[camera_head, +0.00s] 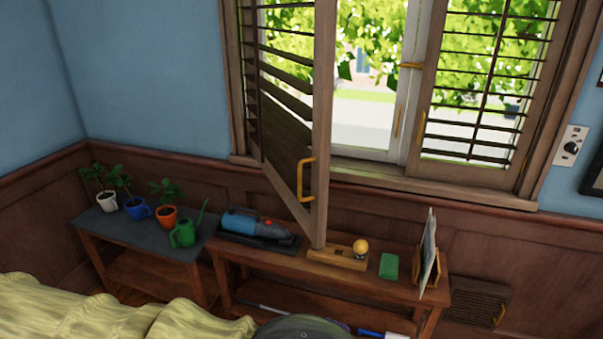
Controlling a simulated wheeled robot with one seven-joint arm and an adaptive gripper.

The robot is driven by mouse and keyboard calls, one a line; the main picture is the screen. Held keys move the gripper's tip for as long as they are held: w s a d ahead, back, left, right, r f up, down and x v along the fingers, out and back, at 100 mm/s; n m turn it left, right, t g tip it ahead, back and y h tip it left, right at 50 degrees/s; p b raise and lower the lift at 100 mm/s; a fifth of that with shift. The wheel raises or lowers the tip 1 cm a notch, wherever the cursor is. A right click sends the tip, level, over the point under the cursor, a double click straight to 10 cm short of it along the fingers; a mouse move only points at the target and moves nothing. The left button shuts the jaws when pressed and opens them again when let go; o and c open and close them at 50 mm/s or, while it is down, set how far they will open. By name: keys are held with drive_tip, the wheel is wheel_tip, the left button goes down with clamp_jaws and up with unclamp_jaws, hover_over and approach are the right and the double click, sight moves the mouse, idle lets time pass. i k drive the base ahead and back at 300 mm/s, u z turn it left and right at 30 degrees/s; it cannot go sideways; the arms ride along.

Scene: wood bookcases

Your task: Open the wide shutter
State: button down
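The left louvered shutter (285,130) is swung into the room at an angle, with a brass pull handle (306,180) near its free edge. The right louvered shutter (487,85) lies roughly flat across the right part of the window, with a brass handle (421,128) on its left edge. A brass latch piece (411,65) shows at its upper left. I cannot tell for sure which one is called wide. My gripper is not in view.
A brown table below the window holds a blue tool (245,222), a wooden block (335,258) with a brass knob, a green block (389,266) and an upright rack (429,262). A side table (108,228) holds plants. Yellow cloth (110,322) fills the lower left.

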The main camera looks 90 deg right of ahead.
sight(300, 175)
drive_tip(key=z, duration=0.05)
drive_tip(key=k, duration=1.15)
drive_tip(key=z, duration=1.6)
drive_tip(key=i, duration=0.5)
drive_tip(key=z, duration=0.05)
